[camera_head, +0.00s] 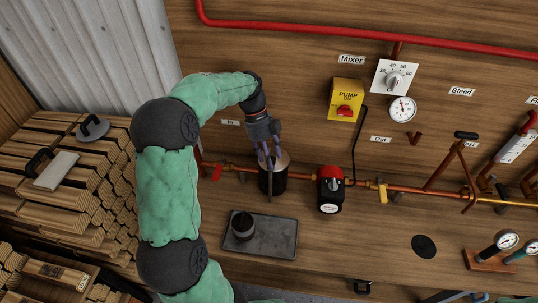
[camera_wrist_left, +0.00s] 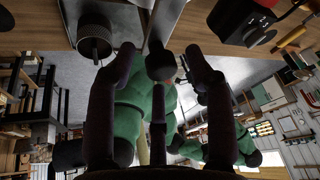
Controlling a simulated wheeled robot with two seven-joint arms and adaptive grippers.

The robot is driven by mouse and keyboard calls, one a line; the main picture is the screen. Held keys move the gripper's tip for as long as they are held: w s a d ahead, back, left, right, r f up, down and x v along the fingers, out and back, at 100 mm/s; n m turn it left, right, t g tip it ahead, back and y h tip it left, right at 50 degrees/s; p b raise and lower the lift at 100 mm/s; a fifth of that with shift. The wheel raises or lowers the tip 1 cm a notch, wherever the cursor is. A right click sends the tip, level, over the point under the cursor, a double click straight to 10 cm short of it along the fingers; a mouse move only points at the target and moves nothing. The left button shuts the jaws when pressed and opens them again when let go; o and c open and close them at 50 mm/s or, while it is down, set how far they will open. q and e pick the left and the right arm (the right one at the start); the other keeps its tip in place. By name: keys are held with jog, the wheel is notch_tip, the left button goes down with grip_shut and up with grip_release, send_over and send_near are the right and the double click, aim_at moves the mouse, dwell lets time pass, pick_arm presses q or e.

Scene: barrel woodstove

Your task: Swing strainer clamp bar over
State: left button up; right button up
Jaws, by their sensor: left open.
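The strainer (camera_head: 266,184) is a dark upright cylinder with a pale top, set in the copper pipe run. A grey clamp bar (camera_head: 270,187) shows as an upright strip in front of it. My left gripper (camera_head: 268,156) is over the strainer top, fingers pointing down and apart. In the left wrist view the bar (camera_wrist_left: 158,30) ends in a dark round knob (camera_wrist_left: 160,66) between the open fingers (camera_wrist_left: 160,75). I cannot tell whether they touch it. My right gripper is not clearly seen.
A grey tray (camera_head: 282,240) in front holds a dark ribbed part (camera_head: 243,226). A red-topped pump (camera_head: 330,190) stands just right of the strainer. Stacked firewood (camera_head: 100,190) is at left.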

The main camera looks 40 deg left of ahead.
pick_arm(q)
jog(key=v, duration=1.2)
dwell(0.4)
